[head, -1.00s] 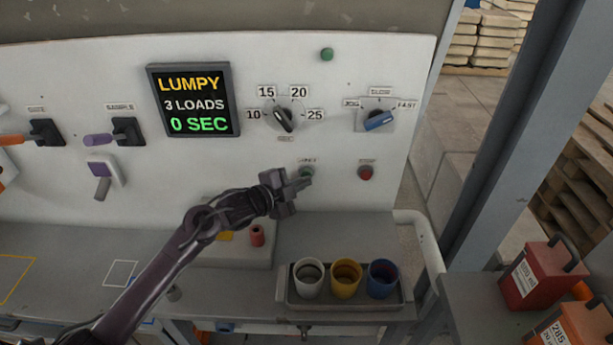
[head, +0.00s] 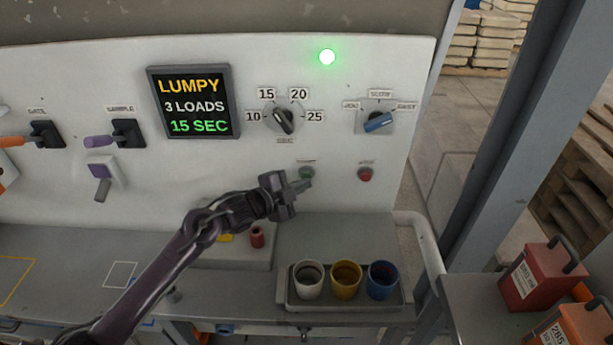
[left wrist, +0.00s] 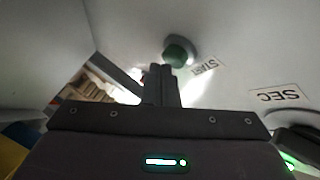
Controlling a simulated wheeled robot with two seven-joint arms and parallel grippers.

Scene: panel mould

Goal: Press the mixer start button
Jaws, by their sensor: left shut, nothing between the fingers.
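The green start button (head: 307,172) sits on the white panel, right of centre in the head view. In the left wrist view the button (left wrist: 179,52) shows just beyond my fingertips, beside its START label (left wrist: 204,67). My left gripper (head: 305,184) is shut and empty, with its tips at the button's lower edge; I cannot tell whether they touch it. The lamp (head: 327,57) at the panel top glows bright green. The display (head: 194,101) reads LUMPY, 3 LOADS, 15 SEC. My right gripper is not in view.
A red button (head: 365,174) is to the right of the start button. The seconds dial (head: 284,119) and blue speed knob (head: 378,122) are above. A tray (head: 345,304) with white, yellow and blue cups stands on the bench below.

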